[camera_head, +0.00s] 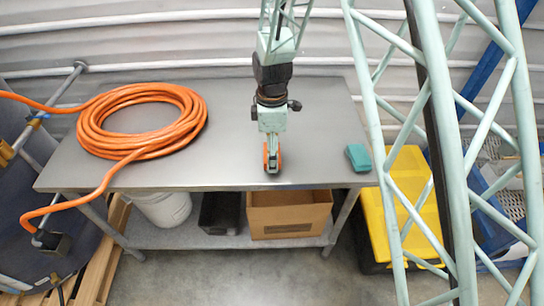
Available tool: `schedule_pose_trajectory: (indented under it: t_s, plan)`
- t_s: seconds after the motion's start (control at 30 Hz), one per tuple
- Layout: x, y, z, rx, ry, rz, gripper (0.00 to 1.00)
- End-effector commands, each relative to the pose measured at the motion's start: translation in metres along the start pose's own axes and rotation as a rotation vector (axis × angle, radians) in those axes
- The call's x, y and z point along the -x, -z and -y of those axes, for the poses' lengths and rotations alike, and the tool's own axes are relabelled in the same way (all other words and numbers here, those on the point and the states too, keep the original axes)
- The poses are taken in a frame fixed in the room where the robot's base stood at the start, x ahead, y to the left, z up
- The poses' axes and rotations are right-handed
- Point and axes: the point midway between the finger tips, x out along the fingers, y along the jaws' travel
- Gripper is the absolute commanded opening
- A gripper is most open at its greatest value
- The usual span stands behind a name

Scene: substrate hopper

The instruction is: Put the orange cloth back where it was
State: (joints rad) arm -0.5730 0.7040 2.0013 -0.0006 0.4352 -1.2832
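My gripper (272,167) points down over the front middle of the grey metal table (225,125). Small orange patches (265,156) show on both sides of its fingers. They look like the orange cloth at the fingers, mostly hidden behind them. I cannot tell whether the fingers are closed on it, or whether it touches the tabletop. No other orange cloth shows.
A coiled orange hose (143,122) covers the table's left side and hangs over its edge. A teal block (358,157) lies near the front right corner. Below are a cardboard box (289,214), black bin (219,214) and white bucket (163,208). A yellow-lidded crate (375,225) stands right.

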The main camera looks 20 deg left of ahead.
Motion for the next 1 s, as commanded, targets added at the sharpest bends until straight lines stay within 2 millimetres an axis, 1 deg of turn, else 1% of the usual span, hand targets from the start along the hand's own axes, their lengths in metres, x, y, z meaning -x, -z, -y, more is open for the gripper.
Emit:
schedule_pose_trajectory:
  t_s: [0.1,0.2,0.53,0.73,0.77,0.8,0.9,1.0]
  plan:
    - [-0.011,0.000,0.001,0.000,0.002,0.001,0.52]
    - [-0.015,0.000,0.000,0.000,0.001,0.000,0.52]
    - [-0.016,0.000,0.000,0.000,0.000,0.000,0.52]
    - [-0.020,0.000,0.000,0.000,0.000,0.000,0.52]
    - [-0.019,0.000,0.000,0.000,0.000,0.000,0.64]
    - [-0.019,0.000,0.000,0.000,0.000,0.000,0.67]
    - [-0.019,0.000,0.000,0.000,0.000,0.000,0.76]
    - [-0.019,0.000,0.000,0.000,0.000,0.000,0.76]
